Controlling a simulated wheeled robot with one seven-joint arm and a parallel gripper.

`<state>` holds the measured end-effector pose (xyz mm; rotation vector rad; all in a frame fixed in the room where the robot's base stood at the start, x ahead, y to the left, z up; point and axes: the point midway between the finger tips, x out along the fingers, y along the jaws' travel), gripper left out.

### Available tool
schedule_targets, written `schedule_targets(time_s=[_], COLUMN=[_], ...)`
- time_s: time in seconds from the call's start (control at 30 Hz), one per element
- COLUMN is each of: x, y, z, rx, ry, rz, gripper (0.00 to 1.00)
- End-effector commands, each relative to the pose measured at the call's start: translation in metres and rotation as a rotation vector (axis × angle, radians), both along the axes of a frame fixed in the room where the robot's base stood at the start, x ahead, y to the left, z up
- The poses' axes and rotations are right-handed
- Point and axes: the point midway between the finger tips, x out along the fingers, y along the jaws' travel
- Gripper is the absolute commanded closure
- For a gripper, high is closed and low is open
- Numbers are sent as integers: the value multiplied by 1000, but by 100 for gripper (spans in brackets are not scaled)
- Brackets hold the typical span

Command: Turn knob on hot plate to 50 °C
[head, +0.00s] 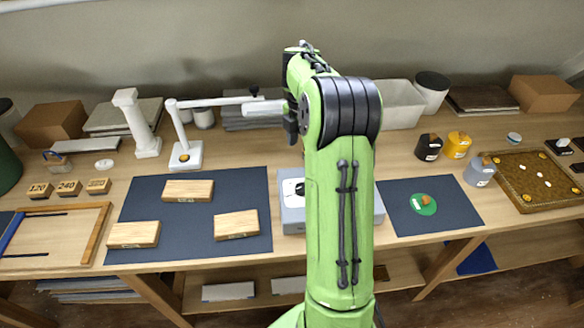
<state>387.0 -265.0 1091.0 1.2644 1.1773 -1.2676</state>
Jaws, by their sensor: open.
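The hot plate (291,216) is a light grey box near the table's front edge, in the middle of the head view. My green arm crosses in front of it and hides much of it. Its knob (298,189) shows as a dark mark on a white dial at the left of the box, partly beside my arm. The dial's figures are too small to read. My gripper (291,136) shows only as a small dark part left of my arm's black joint, above the knob in the picture and apart from it. It is open; its fingertips are mostly hidden.
A white desk lamp (186,155) reaches its head towards my arm. A dark mat (150,205) with wooden blocks lies left of the hot plate. Another dark mat (455,212) with a green disc lies right. Several pots (457,146) and a brown tray (537,178) stand farther right.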

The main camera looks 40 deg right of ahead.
Motion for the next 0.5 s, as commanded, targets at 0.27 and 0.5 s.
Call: schedule_targets(time_s=[0.27,0.5], x=[-2,-2], y=[1,2], z=[-68,-127], rx=[4,4], ry=[5,5], rz=[0,-1], gripper=[33,33])
